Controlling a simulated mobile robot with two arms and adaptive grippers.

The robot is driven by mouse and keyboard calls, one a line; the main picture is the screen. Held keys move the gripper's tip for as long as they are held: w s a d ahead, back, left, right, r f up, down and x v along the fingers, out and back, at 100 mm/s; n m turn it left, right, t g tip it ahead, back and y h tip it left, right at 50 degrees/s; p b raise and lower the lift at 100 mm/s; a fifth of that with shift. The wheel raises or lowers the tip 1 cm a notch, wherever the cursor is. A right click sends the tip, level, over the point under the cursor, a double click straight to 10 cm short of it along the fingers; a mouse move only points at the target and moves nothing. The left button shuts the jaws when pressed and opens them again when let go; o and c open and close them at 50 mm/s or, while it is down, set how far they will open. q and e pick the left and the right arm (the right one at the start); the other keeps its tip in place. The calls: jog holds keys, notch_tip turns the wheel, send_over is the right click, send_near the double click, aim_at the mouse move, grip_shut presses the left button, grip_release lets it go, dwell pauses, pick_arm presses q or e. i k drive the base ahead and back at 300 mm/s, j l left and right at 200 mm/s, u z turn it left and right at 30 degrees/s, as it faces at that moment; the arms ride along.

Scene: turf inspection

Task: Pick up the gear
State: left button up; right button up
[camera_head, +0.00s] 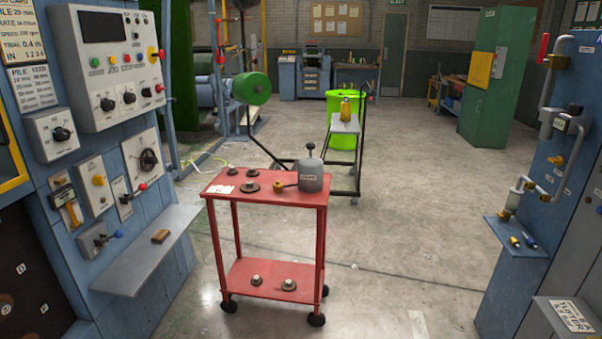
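A red two-shelf cart (221,187) stands in the middle of the floor. Several small dark round parts with pale centres lie on it, and they look like gears or weights, though teeth are too small to make out. The largest dark disc (249,187) is near the front middle of the top shelf. A smaller disc (253,172) lies behind it, and another (231,170) is at the back left. Two more, a left disc (257,280) and a right disc (289,284), lie on the lower shelf. Neither gripper is in view.
A grey canister (311,176) and a small brass part (278,186) are on the cart's top. A blue control panel with a shelf (150,250) stands left, a blue piped panel (560,210) right. Floor between cart and right panel is clear.

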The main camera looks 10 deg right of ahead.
aim_at(252, 172)
jog(key=i+l+u, duration=0.15)
jog(key=i, duration=0.35)
jog(key=i+l+u, duration=0.2)
jog(key=i+l, duration=0.15)
jog(key=i+l+u, duration=0.15)
jog(key=i+l, duration=0.2)
jog(key=i, duration=0.2)
